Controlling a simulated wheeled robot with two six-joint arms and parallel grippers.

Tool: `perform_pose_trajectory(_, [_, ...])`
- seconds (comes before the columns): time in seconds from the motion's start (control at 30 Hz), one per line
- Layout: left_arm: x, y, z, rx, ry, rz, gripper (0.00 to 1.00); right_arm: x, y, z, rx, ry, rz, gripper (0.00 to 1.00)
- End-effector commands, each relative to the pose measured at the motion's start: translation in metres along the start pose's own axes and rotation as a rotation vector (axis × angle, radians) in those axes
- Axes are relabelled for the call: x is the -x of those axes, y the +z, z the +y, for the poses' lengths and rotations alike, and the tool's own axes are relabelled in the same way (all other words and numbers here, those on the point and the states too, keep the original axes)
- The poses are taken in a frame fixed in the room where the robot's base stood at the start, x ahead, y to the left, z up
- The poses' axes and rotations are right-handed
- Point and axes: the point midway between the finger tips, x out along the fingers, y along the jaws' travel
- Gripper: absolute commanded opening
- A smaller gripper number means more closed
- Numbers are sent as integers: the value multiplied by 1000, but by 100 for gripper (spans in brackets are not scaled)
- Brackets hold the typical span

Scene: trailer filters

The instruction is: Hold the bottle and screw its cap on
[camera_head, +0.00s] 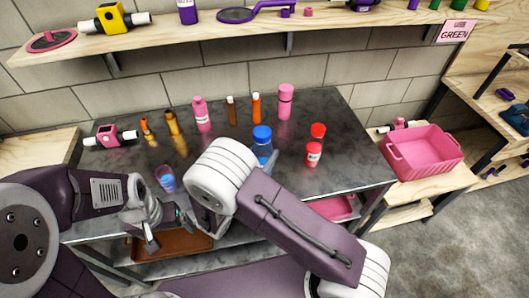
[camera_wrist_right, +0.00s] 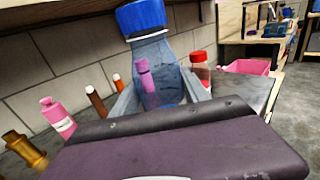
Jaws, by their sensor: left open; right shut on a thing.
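A clear bluish bottle (camera_wrist_right: 160,72) stands upright between the fingers of my right gripper (camera_wrist_right: 160,92), which is shut on its body. A blue cap (camera_wrist_right: 142,17) sits on the bottle's top, above a pale ring; I cannot tell how tight it is. In the head view the blue cap (camera_head: 262,133) shows above the table, and my right arm hides most of the bottle (camera_head: 263,151). My left gripper (camera_head: 167,228) is open and empty near the table's front edge, left of the bottle and apart from it.
A clear cup with blue and pink colouring (camera_head: 165,178) is near the left gripper. Pink (camera_head: 202,115), brown and orange bottles stand behind on the dark table (camera_head: 352,160). A pink crate (camera_head: 424,152) is at right.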

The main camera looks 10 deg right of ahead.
Motion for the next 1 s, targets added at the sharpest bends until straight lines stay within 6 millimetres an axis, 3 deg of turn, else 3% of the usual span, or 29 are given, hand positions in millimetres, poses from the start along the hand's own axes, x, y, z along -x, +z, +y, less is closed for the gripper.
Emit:
perform_pose_trajectory(0.37, [1,0,0,0,0,0,90,0,1,0,-1,0,-1,0])
perform_pose_trajectory(0.4, [1,0,0,0,0,0,90,0,1,0,-1,0,-1,42])
perform_pose_trajectory(0.57, [1,0,0,0,0,0,90,0,1,0,-1,0,-1,0])
perform_pose_trajectory(1.0, [1,0,0,0,0,0,90,0,1,0,-1,0,-1,0])
